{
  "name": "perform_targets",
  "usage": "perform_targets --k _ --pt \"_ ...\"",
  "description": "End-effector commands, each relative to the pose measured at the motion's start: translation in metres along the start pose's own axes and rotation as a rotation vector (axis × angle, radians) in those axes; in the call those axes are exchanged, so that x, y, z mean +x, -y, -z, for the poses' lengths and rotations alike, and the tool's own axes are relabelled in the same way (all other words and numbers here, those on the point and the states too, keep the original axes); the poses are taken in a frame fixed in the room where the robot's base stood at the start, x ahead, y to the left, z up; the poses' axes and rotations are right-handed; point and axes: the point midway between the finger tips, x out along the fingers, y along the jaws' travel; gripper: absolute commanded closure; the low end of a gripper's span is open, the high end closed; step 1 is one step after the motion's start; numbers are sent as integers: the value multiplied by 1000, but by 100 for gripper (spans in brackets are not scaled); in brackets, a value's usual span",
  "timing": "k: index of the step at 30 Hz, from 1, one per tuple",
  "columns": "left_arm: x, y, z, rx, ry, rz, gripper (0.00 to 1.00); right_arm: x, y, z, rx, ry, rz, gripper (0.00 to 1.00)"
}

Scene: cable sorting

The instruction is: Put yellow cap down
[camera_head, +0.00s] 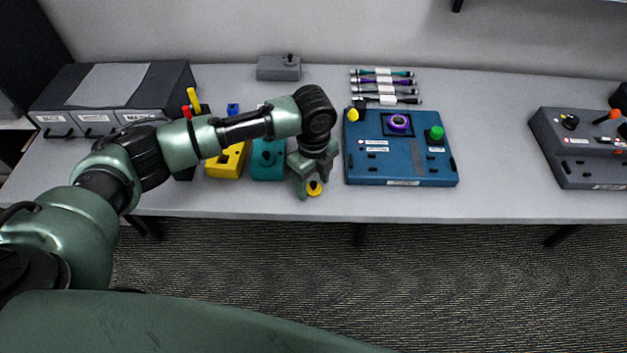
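My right gripper is not in view.
The blue box (400,175) has a purple ring, a green knob and a yellow knob. A teal box (268,172) and yellow box (226,165) stand left of the gripper. Several cables (386,88) lie behind. Table (500,190) is bare right of the blue box.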

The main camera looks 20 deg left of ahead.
Motion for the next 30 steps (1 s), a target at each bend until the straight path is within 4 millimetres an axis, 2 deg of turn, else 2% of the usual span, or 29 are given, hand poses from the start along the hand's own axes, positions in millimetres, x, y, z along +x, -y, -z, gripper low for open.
perform_targets --k 8,11,21,24,30 --pt "-9 1 0 0 1 2 44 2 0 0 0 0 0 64" --pt "-24 1 -1 0 1 4 44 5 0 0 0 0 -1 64" --pt "-95 1 0 0 1 4 44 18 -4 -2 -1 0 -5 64" --pt "-110 1 0 0 1 3 44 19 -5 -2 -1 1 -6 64" --pt "-123 0 0 0 0 1 44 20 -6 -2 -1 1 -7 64"
